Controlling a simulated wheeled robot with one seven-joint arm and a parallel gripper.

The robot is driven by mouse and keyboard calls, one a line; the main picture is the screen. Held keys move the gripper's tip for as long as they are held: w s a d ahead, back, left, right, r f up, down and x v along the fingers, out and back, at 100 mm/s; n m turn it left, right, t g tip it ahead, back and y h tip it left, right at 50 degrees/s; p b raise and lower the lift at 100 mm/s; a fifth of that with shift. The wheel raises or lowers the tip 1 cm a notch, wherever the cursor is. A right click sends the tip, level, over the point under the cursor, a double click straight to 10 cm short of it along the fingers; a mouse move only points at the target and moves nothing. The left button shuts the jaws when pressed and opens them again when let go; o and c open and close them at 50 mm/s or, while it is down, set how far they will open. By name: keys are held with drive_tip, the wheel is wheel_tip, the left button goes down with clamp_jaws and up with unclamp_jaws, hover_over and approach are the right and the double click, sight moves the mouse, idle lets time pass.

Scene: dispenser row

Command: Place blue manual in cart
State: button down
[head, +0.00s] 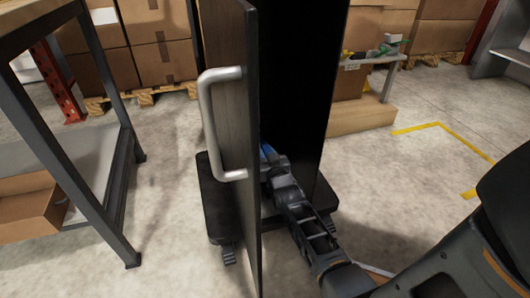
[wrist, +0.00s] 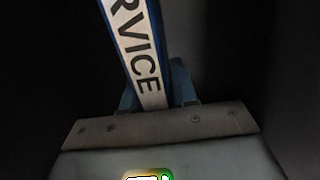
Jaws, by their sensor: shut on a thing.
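The blue manual (wrist: 137,50) shows in the wrist view as a white spine with blue edges and the dark letters "RVICE". My gripper (wrist: 158,98) is shut on its lower end, and the manual extends up out of the picture. In the head view my gripper (head: 270,165) is low inside a tall dark cabinet (head: 290,80), just right of its upright panel (head: 238,110). A bit of blue shows at the gripper's tip there; most of the manual is hidden. I cannot pick out a cart for certain.
The panel has a metal handle (head: 207,120) and stands close to my gripper's left. A grey-framed table (head: 60,130) with a cardboard box (head: 30,208) on its lower shelf is at left. Stacked boxes (head: 160,50) are behind. Floor at right is mostly clear.

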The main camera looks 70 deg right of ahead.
drive_tip(key=c, duration=0.9)
unclamp_jaws()
drive_tip(key=shift+a+r, duration=0.15)
drive_tip(key=shift+a, duration=0.05)
drive_tip(key=shift+p+v, duration=2.8)
drive_tip(key=shift+v, duration=3.1)
drive_tip(key=shift+s+d, duration=0.1)
